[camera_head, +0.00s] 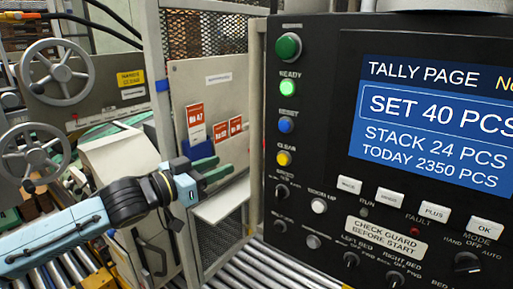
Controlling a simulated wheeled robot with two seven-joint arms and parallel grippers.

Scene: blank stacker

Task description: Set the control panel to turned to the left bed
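The black control panel (322,130) fills the right side of the head view. Its "LEFT BED" selector knob (351,260) is a small black knob low on the panel, below the "CHECK GUARD BEFORE START" label (386,238). Its pointer is too small to read. The "RIGHT BED" knob (395,280) sits to its right, near the bottom edge. My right gripper is not in view.
A blue screen (435,120) reads "SET 40 PCS". Green, blue and yellow buttons line the panel's left edge. A pale metal post (257,110) stands beside the panel. Rollers (275,268) run below. Two handwheels (58,72) are at far left.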

